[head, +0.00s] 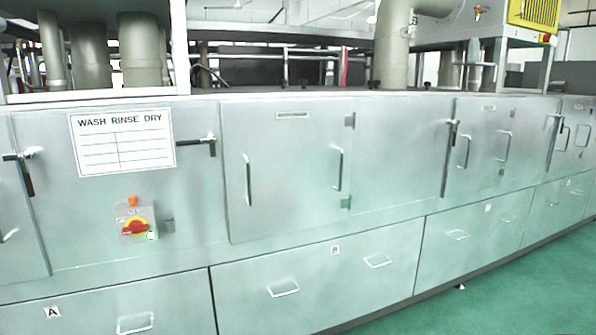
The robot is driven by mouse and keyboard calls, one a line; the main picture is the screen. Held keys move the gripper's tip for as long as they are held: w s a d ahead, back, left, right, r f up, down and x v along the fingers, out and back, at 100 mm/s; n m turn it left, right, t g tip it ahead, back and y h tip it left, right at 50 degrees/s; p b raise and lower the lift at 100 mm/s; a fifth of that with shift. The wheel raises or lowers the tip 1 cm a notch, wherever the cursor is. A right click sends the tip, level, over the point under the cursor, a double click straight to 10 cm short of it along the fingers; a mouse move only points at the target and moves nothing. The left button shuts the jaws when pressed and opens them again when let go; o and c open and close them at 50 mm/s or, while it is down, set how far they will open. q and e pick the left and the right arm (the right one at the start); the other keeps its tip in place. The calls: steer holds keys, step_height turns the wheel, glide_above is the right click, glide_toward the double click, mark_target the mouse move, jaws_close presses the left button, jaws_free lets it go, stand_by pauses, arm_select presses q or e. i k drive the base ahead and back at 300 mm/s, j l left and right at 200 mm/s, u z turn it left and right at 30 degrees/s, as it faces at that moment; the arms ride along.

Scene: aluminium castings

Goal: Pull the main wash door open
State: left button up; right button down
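A long metal washing machine fills the view. In its middle is a large square door (292,190), likely the main wash door, flush with the front and looking closed. It has an upright handle (247,180) near its left edge and another handle (337,170) towards the right. Two hinge-like blocks (349,121) sit at its right edge. A latch lever with a black grip (212,147) is beside its upper left corner; whether it is engaged I cannot tell. Neither of my grippers is in view.
Lower panels with handles (283,288) run underneath. More doors (483,146) stand at the right. Green floor (510,290) is clear at the lower right.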

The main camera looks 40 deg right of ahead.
mark_target(287, 163)
steer(key=i+l+z, duration=0.15)
steer(key=l, duration=0.3)
steer(key=i+l+z, duration=0.15)
steer(key=l, duration=0.25)
steer(key=i+l+z, duration=0.15)
steer(key=i+l, duration=0.15)
